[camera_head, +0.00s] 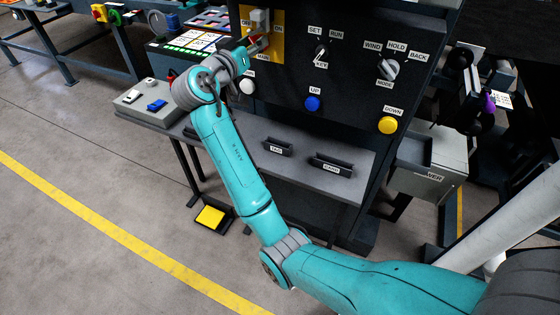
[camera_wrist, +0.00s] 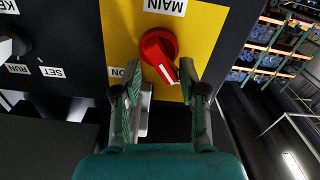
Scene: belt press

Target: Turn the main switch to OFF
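The red main switch (camera_wrist: 158,48) sits on a yellow plate (camera_wrist: 203,38), upside down in the wrist view. Its white pointer mark aims down and slightly right there, away from the MAIN label (camera_wrist: 166,6) and not at the ON label (camera_wrist: 118,72). The OFF label (camera_head: 246,22) shows in the head view at the plate's upper left. My gripper (camera_wrist: 161,88) is open, with one finger on each side of the switch's handle end. The right finger is close to the handle; I cannot tell whether it touches. In the head view my gripper partly hides the switch.
A grey bracket (camera_head: 260,18) stands out from the plate's top, showing between my fingers in the wrist view. The key switch (camera_head: 321,50), mode knob (camera_head: 388,68), blue UP button (camera_head: 313,103) and white button (camera_head: 247,86) are on the same panel. A grey shelf (camera_head: 240,135) juts out below.

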